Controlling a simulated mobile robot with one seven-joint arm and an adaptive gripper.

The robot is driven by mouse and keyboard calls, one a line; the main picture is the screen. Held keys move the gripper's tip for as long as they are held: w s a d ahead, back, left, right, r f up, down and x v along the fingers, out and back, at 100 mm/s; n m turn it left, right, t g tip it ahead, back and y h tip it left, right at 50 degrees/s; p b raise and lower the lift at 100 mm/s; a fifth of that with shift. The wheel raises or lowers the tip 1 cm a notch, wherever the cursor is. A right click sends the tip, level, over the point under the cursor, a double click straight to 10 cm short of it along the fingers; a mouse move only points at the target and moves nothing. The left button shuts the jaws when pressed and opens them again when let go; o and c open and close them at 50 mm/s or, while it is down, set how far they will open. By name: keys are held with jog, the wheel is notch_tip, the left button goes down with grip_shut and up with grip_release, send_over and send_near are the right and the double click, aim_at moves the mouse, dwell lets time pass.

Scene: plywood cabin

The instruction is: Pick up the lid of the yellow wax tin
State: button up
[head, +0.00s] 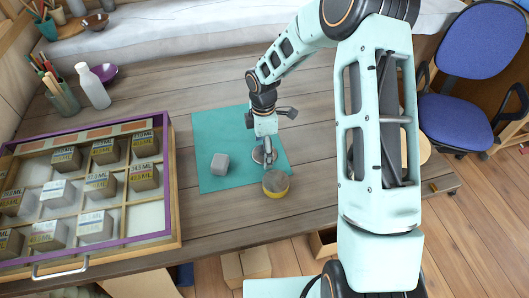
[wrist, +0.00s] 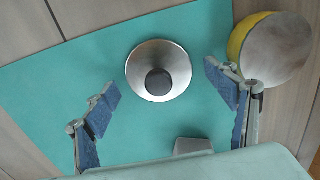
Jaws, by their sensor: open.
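A round silver lid with a dark knob (wrist: 158,75) lies flat on the teal mat (wrist: 60,90); in the head view the lid (head: 259,156) is partly hidden by my gripper. The yellow tin (wrist: 236,40) stands apart from the lid, to its right in the wrist view, with a flat grey-brown top; it also shows in the head view (head: 276,186) at the mat's front edge. My gripper (wrist: 162,82) is open and empty above the mat, one finger on each side of the lid in the wrist view. The fingers do not appear to touch it.
A grey block (head: 220,164) sits on the mat left of my gripper, also at the bottom of the wrist view (wrist: 192,146). A purple-edged compartment case (head: 175,190) with several labelled blocks fills the table's left. A white bottle (head: 93,88) stands behind it. The mat's back is clear.

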jog(key=c, duration=1)
jog(key=shift+c, duration=0.3)
jog(key=shift+r, duration=0.2)
